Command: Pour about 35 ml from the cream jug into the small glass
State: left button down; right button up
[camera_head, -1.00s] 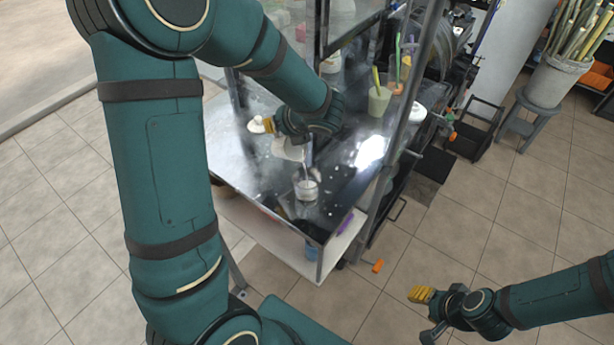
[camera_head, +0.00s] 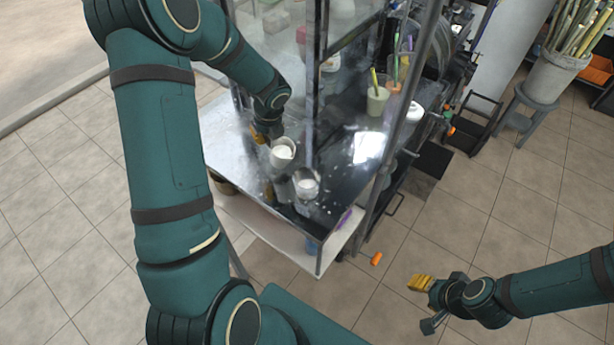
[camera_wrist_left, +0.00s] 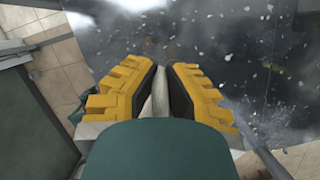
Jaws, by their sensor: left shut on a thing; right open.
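My left gripper (camera_head: 264,133) is shut on the cream jug (camera_head: 283,158), a pale jug whose round mouth shows white cream inside. The jug is roughly upright above the metal counter, behind and left of the small glass (camera_head: 306,188). The glass stands upright on the counter with white liquid in it; its exact level is too small to tell. In the left wrist view, the yellow fingers (camera_wrist_left: 160,95) close on a thin pale part, and the rest of the jug is hidden. My right gripper (camera_head: 425,303) is open and empty over the floor at lower right.
The metal counter (camera_head: 235,150) carries a clear upright panel behind the jug. A pale green cup (camera_head: 377,100) with a straw stands further back. A metal post (camera_head: 400,120) rises at the counter's right. White specks lie on the counter.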

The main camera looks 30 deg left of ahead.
pick_arm(q)
jog(key=shift+a+f+g+h, duration=0.15)
jog(key=shift+f+h, duration=0.2)
jog(key=shift+f, duration=0.3)
jog(key=shift+a+f+g+h, duration=0.15)
jog(key=shift+f+h, duration=0.2)
jog(key=shift+f, duration=0.25)
jog(key=shift+d+f, duration=0.1)
jog(key=shift+f, duration=0.1)
jog(key=shift+f+h, duration=0.1)
jog(key=shift+h, duration=0.2)
dwell(0.4)
